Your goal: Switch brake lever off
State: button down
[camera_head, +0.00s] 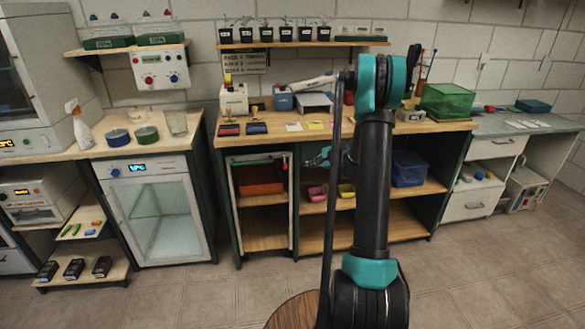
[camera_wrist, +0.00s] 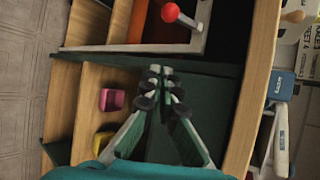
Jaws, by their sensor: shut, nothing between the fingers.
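A lever with a round red knob (camera_wrist: 170,12) and a pale metal stem shows at the top of the wrist view, by the white frame of the cabinet bay. In the head view a small red spot (camera_head: 284,167) on the right side of that frame appears to be the same knob. My gripper (camera_wrist: 162,78) is shut and empty, its fingertips together below the lever in the wrist view, apart from it. In the head view my gripper (camera_head: 316,160) is in front of the bench's open shelves, right of the knob, partly hidden by my arm.
An orange-red bin (camera_head: 260,180) stands inside the framed bay. A pink bin (camera_wrist: 112,100) and a yellow bin (camera_wrist: 103,141) sit on the shelf beside my gripper. The wooden bench top (camera_head: 350,130) is above. A round wooden stool (camera_head: 293,312) stands on the floor.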

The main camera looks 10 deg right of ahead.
aim_at(285, 162)
jog(key=x, duration=0.9)
jog(key=shift+w+a+f, duration=0.1)
jog(key=shift+w, duration=0.1)
jog(key=shift+w+a+f, duration=0.1)
jog(key=shift+w+a, duration=0.05)
jog(key=shift+a, duration=0.2)
jog(key=shift+s+a+r, duration=0.9)
jog(key=shift+s+a, duration=0.25)
jog(key=shift+s+r+m+g, duration=0.15)
jog(key=shift+r+m+g, duration=0.35)
jog(key=shift+g, duration=0.5)
notch_tip(285, 162, up, 3)
jog(key=m+g, duration=0.1)
jog(key=g, duration=0.3)
jog(key=shift+r+g+h, duration=0.2)
jog(key=shift+g+h, duration=0.2)
jog(key=shift+r, duration=0.2)
